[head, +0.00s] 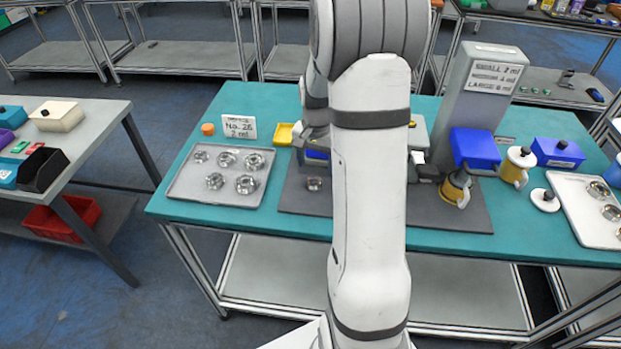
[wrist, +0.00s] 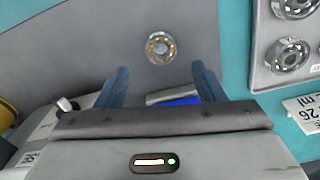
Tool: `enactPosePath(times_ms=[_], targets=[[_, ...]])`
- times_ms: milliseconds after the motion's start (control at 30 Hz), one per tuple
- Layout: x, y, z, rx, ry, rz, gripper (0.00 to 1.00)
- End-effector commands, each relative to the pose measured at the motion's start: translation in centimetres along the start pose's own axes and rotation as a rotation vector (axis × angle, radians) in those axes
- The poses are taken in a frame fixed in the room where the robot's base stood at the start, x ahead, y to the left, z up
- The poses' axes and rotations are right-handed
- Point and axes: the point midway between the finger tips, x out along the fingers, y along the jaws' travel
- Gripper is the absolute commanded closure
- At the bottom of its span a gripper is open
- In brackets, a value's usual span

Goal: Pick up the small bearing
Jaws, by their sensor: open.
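A small metal ring bearing (head: 314,184) lies alone on the dark grey mat (head: 300,200), left of my arm in the head view. In the wrist view the bearing (wrist: 160,47) shows its yellowish inner ring, lying flat beyond the fingertips and roughly centred between them. My gripper (wrist: 162,72) is open, with two blue fingers apart and nothing held. Other bearings (head: 247,185) of differing sizes sit on a grey tray (head: 190,190) at the left; they also show at the wrist view's right edge (wrist: 291,52). My arm hides the middle of the table in the head view.
A yellow dish (head: 284,134), an orange cap (head: 208,129) and a sign (head: 239,127) stand behind the tray. Right of my arm are a grey column (head: 478,90) with a label, a blue box (head: 476,147) and yellow-white jugs (head: 517,167).

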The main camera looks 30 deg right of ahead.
Motion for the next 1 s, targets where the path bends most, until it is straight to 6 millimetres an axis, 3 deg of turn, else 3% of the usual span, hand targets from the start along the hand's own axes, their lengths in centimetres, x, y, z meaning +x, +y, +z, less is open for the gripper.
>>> enactPosePath(times_ms=[300, 633, 1000], targets=[[4.2, -0.3, 0.8, -0.009, -0.003, 0.002, 0.37], [5.0, -0.4, 0.8, -0.012, 0.0, 0.0, 0.37], [5.0, -0.4, 0.8, -0.013, 0.0, 0.0, 0.67]])
